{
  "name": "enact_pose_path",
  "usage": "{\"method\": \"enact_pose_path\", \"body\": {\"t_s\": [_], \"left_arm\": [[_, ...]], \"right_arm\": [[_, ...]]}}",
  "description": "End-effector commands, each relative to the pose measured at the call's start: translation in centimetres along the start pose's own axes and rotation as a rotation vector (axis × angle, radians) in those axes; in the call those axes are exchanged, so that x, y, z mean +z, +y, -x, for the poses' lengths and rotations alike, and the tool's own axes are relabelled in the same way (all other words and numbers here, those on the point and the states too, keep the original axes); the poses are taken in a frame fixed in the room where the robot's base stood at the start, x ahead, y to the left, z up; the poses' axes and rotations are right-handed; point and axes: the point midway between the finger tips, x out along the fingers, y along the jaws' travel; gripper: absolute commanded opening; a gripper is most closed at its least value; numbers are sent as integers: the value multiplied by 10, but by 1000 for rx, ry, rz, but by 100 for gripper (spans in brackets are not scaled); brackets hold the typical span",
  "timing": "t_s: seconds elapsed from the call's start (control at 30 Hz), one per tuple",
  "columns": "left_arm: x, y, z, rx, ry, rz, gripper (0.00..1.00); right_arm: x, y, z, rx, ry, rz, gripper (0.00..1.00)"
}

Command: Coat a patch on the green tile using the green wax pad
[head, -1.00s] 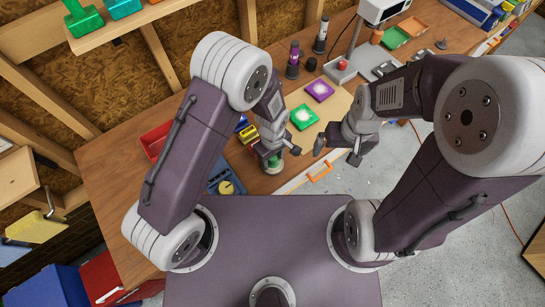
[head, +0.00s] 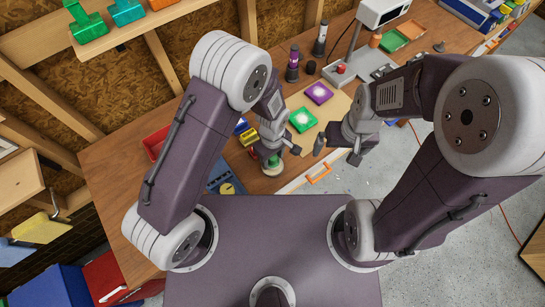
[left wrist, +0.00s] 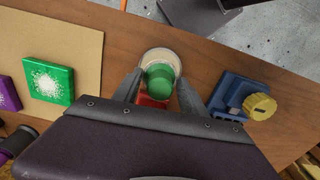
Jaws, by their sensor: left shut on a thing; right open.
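The green tile (head: 303,120) lies on a tan board on the workbench, with a white speckled patch on its top; it also shows at the left of the left wrist view (left wrist: 48,82). My left gripper (head: 272,158) is shut on the green wax pad (left wrist: 160,78), which has a green knob over a round, pale base. It is at the bench's front, in front of the green tile and apart from it. Whether the pad's base touches the bench is unclear. My right gripper (head: 337,150) is open and empty, to the right of the green tile.
A purple tile (head: 319,92) with a white patch lies behind the green one. A blue holder with a yellow knob (left wrist: 260,106) stands near the pad. Dark bottles (head: 293,64) and a lamp-like device (head: 378,12) stand farther back. A red bin (head: 156,141) is at left.

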Motion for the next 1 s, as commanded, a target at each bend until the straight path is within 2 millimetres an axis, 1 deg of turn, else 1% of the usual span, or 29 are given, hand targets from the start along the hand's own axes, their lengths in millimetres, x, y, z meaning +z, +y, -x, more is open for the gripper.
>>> {"method": "enact_pose_path", "body": {"t_s": [0.03,0.4,1.0], "left_arm": [[0,0,10,0,0,0,17],[0,0,46,0,0,0,17],[0,0,46,1,0,0,17]], "right_arm": [[-1,0,9,0,0,0,100],[-4,-1,40,0,0,0,100],[-4,-1,39,0,0,0,100]]}}
